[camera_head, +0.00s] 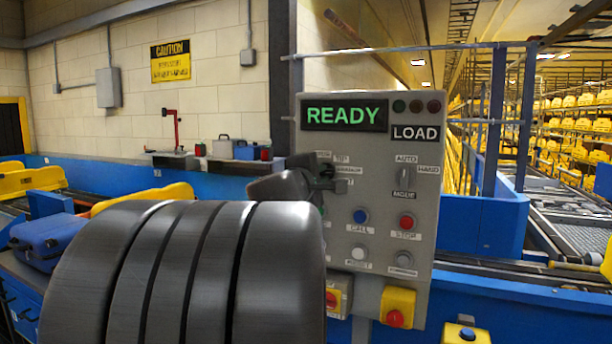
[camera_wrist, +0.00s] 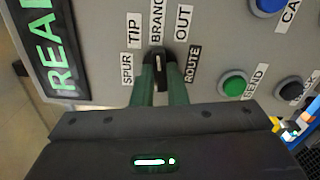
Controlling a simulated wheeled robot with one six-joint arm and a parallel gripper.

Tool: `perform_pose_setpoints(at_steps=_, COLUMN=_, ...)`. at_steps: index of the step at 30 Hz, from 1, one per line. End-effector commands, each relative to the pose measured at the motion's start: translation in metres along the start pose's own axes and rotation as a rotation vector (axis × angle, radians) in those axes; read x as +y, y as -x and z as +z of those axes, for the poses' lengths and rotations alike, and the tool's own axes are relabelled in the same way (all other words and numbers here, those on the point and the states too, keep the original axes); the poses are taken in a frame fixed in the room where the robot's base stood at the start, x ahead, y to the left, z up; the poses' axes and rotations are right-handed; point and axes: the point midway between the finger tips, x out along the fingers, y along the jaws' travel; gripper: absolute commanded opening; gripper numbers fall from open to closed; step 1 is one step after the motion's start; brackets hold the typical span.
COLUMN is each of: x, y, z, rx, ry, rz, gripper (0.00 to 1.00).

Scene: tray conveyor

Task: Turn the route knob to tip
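The grey control panel (camera_head: 380,275) stands ahead, its screen reading READY and a plate beside it LOAD. In the wrist view the black route knob (camera_wrist: 158,57) is ringed by the labels SPUR, TIP, BRANCH and OUT, with ROUTE at its right. The knob's white line points toward BRANCH. My gripper (camera_wrist: 160,72) has its two green fingers on either side of the knob, and they look closed against it. In the head view my gripper (camera_head: 322,178) is at the panel's left side and hides the knob and part of its labels.
Near the knob are a green button (camera_wrist: 233,86) and a blue call button (camera_head: 361,216). A red stop button (camera_head: 407,221), an AUTO/HAND switch (camera_head: 403,178) and a yellow-boxed red button (camera_head: 396,318) are further right and below. My arm covers the lower left.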

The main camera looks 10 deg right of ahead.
Motion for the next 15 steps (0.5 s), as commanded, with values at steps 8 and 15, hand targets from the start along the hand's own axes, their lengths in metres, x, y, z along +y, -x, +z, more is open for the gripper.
perform_pose_setpoints(at_steps=8, x=-0.0007, y=0.0002, z=-0.0001, rx=0.000, ry=0.027, rz=0.000, gripper=0.00)
perform_pose_setpoints(at_steps=15, x=-0.0017, y=0.0002, z=-0.0003, rx=0.000, ry=0.149, rz=-0.001, gripper=0.00)
